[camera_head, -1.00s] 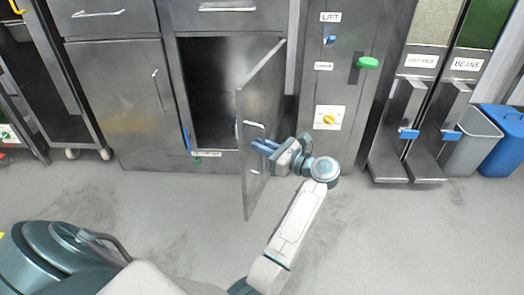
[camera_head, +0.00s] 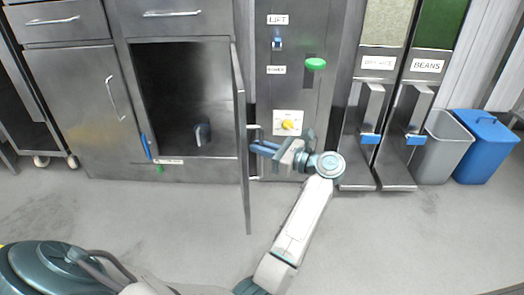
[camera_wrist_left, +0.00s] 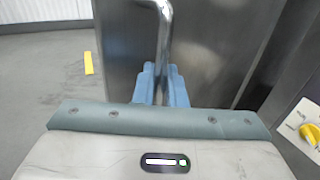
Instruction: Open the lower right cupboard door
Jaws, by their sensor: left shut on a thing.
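The lower right cupboard door (camera_head: 243,170) stands swung out, almost edge-on in the head view. Its dark interior (camera_head: 170,85) shows to the left of it. My left gripper (camera_head: 262,147) is on the right, outer face of the door, shut on the door's handle (camera_head: 253,128). In the left wrist view, the blue fingers (camera_wrist_left: 161,86) sit on both sides of the vertical metal handle (camera_wrist_left: 164,25). The door's steel face fills the background there. My right gripper is not in view.
A small dark object (camera_head: 202,134) is inside the cupboard. The closed left cupboard door (camera_head: 70,110) is beside it. A lift panel (camera_head: 290,90) with a green knob (camera_head: 315,64) and yellow knob (camera_head: 288,124) stands behind my gripper. The floor in front is clear.

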